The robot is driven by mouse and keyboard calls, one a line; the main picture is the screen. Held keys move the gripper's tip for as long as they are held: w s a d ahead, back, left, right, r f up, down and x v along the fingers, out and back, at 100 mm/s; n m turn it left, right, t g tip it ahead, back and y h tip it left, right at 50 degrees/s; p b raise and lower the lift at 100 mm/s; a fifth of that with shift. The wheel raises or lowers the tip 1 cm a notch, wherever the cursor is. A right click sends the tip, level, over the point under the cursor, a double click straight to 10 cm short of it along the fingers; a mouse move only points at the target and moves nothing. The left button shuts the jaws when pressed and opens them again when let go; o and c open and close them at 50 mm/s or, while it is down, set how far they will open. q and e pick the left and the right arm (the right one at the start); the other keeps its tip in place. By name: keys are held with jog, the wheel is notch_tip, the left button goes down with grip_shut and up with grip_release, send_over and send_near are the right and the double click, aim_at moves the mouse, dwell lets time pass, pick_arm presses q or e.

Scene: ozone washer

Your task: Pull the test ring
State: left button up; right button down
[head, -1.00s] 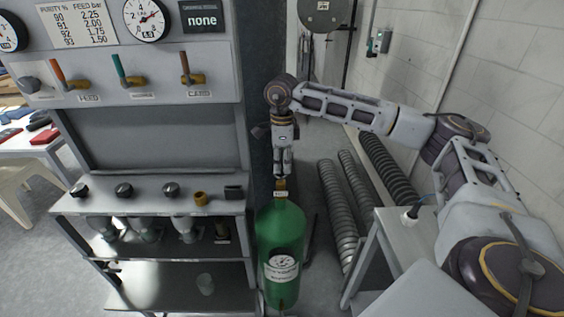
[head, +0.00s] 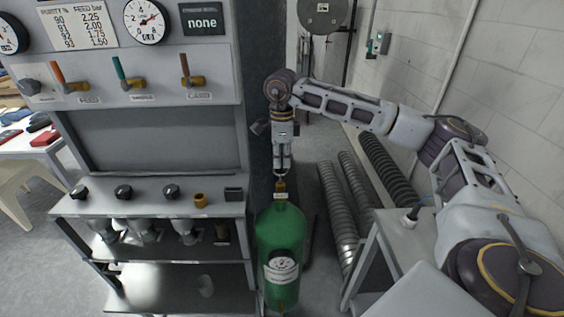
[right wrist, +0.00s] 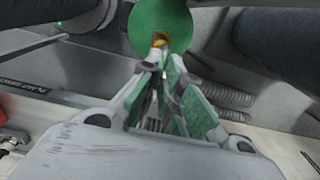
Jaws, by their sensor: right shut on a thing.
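A green cylinder (head: 281,238) stands upright on the floor, right of the panel stand, with a brass fitting (head: 280,186) on top and a small pale tag below the fitting. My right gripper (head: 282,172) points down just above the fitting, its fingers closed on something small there. In the right wrist view the green fingertips (right wrist: 161,62) converge close to the brass fitting (right wrist: 159,41) on the green cylinder top (right wrist: 160,20). The test ring itself is too small or hidden to make out between the fingers. My left gripper is out of view.
A grey panel stand (head: 155,145) with gauges, coloured levers and knobs stands close left of the cylinder. Ribbed hoses (head: 340,215) lie on the floor to the right. A grey side table (head: 405,235) stands nearer, beside my right arm.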

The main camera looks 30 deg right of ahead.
jog(key=shift+r, duration=0.1)
jog(key=c, duration=1.6)
grip_release()
jog(key=shift+r, duration=5.95)
jog(key=shift+f, duration=0.1)
